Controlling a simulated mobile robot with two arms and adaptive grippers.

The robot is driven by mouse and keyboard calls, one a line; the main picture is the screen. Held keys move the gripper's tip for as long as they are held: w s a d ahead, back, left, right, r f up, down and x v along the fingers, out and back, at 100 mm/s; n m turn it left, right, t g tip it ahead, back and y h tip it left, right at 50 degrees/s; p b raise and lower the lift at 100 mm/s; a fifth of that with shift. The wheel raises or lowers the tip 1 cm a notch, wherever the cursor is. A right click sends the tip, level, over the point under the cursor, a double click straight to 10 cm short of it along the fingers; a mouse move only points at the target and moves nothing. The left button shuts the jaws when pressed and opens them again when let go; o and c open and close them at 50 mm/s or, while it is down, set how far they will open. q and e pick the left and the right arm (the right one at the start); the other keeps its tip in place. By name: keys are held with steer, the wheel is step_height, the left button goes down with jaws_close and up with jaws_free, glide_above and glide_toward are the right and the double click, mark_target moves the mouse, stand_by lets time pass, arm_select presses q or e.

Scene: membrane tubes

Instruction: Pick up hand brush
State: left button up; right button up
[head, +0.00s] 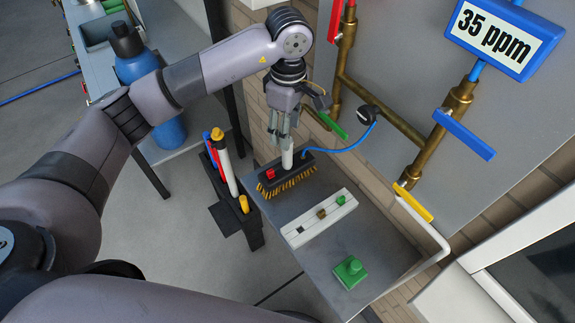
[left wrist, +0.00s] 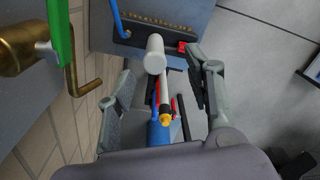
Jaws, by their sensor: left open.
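The hand brush (head: 286,174) has a dark block, yellow bristles, a small red square and a white upright handle. It lies at the back left of a grey metal shelf (head: 378,236). My left gripper (head: 281,132) is open, pointing down just above the handle. In the left wrist view, the white handle (left wrist: 155,52) shows between and beyond the two spread fingers (left wrist: 155,88), with the dark block behind it. I cannot tell whether a finger touches the handle. My right gripper is not in view.
A white strip (head: 318,217) with small coloured blocks and a green knobbed piece (head: 350,271) sit on the shelf. A dark rack (head: 240,225) with coloured tubes stands left. Brass pipes (head: 388,122) with coloured levers and a blue hose (head: 350,144) run close behind the gripper.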

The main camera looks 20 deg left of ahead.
mark_target(287, 155)
arm_select(q)
step_height(287, 155, down, 4)
steer(key=shift+w+r+p, duration=0.1)
steer(key=shift+w+p, duration=0.05)
steer(key=shift+p, duration=0.3)
step_height(287, 155, down, 2)
steer(key=shift+f, duration=0.1)
steer(key=shift+f+p, duration=0.35)
steer(key=shift+p, duration=0.25)
steer(key=f, duration=0.1)
steer(key=f+p, duration=0.1)
steer(key=f, duration=0.1)
steer(key=shift+w+a+f+p, duration=0.15)
steer(key=shift+w+f+p, duration=0.1)
steer(key=shift+f+p, duration=0.15)
steer(key=shift+f, duration=0.35)
steer(key=c, duration=0.5)
jaws_close()
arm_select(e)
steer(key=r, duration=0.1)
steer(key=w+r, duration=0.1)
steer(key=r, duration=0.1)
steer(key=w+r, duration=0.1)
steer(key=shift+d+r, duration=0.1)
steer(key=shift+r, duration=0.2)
